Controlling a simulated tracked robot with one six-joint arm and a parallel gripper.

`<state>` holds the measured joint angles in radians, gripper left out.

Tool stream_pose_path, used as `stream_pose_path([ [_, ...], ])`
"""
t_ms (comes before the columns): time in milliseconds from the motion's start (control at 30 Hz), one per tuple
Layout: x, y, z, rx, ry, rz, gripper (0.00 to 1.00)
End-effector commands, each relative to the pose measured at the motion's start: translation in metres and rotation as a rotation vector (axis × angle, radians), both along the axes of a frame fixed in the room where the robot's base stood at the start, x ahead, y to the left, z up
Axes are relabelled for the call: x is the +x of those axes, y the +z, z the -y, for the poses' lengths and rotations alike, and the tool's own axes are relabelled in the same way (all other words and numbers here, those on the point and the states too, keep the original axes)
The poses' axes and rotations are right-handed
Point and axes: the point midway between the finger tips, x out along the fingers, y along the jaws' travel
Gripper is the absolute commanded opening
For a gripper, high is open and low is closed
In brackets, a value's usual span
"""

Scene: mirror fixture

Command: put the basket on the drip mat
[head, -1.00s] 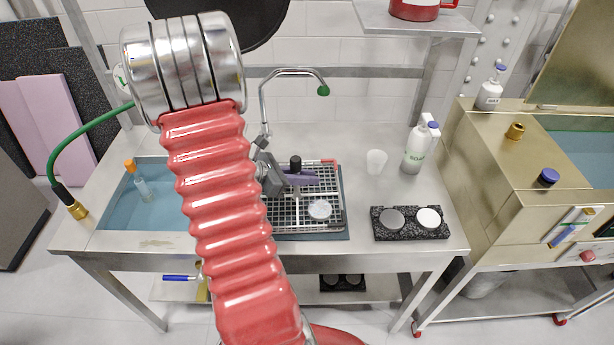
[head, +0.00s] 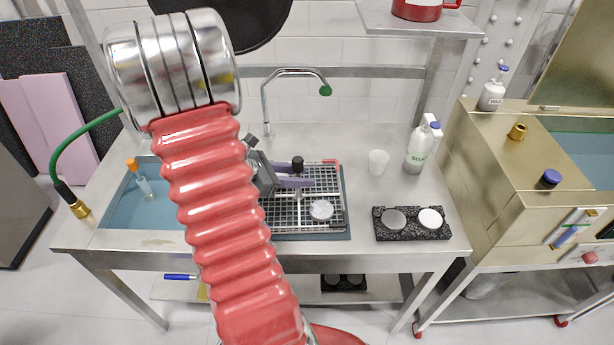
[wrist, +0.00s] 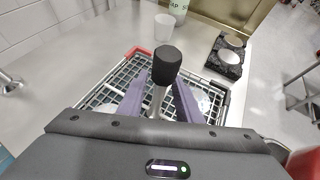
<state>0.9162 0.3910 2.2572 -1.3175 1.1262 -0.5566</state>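The basket (head: 330,222) is a grey wire-grid tray with a red corner and an upright post topped by a black knob (head: 297,162). It lies flat over the blue-grey drip mat (head: 346,216), whose edge shows along its right and front sides. A round whitish dish (head: 321,209) lies in it. My gripper (head: 298,182) is at the post, just below the knob. In the wrist view the two purple fingers (wrist: 160,95) stand on either side of the post with gaps visible; the knob hides part of the tips. The basket's left part is hidden by my arm.
A white cup (head: 378,162), a soap bottle (head: 417,150) and a black block with two discs (head: 411,224) stand to the right. The faucet (head: 265,110) rises behind. A sink with a small orange-capped bottle (head: 143,183) is at left.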

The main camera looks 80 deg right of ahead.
Motion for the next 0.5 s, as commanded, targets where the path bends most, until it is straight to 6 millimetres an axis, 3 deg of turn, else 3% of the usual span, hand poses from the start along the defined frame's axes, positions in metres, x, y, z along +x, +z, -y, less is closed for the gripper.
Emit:
stream_pose_path([
  [500, 0.055, 0.038, -0.042, -0.002, 0.001, 0.000, 0.32],
])
